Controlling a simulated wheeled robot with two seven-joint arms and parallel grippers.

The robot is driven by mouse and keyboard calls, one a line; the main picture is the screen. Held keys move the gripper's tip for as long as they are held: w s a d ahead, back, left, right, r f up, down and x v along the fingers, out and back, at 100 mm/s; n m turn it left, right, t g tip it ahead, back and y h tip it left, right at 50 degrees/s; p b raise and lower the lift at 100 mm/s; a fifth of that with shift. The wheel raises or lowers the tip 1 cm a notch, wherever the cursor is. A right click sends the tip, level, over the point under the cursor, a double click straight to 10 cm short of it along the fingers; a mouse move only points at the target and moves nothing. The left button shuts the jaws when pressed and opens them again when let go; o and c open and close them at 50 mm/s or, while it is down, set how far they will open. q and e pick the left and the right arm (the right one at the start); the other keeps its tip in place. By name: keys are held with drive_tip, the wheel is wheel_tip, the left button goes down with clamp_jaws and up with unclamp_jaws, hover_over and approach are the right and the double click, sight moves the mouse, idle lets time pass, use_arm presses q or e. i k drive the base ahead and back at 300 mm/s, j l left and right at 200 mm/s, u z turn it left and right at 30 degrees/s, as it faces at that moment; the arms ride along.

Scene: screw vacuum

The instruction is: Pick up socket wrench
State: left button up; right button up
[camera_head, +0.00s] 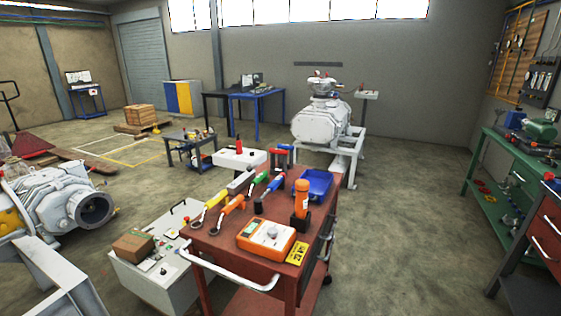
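A red tool cart (215,245) stands in front of me with a row of hand tools on its top. A blue-handled tool (272,186) with a dark, round end lies among them and may be the socket wrench, but it is too small to be sure. Beside it lie a green-handled tool (259,179), an orange wrench-like tool (232,207) and a yellow-ended tool (212,203). Neither of my grippers shows in the head view, so their state is hidden.
The cart also carries a blue bin (314,182), an orange upright tool (301,198) and an orange-and-white device (266,237). A white cabinet (160,289) with a cardboard box (133,244) stands left of the cart. The floor to the right (400,230) is clear.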

sight(272, 150)
drive_tip(key=i+l+z, duration=0.25)
drive_tip(key=i+l, duration=0.35)
drive_tip(key=l, duration=0.15)
drive_tip(key=i+l+z, duration=0.3)
drive_tip(key=i+l, duration=0.3)
drive_tip(key=i+l+z, duration=0.25)
drive_tip(key=i+l, duration=0.2)
drive_tip(key=i, duration=0.35)
drive_tip(key=i+l, duration=0.1)
drive_tip(key=i, duration=1.8)
drive_tip(key=i+u, duration=0.7)
drive_tip(key=u, duration=0.2)
drive_tip(key=i+l+u, duration=0.2)
drive_tip(key=u, duration=0.3)
drive_tip(key=i, duration=0.1)
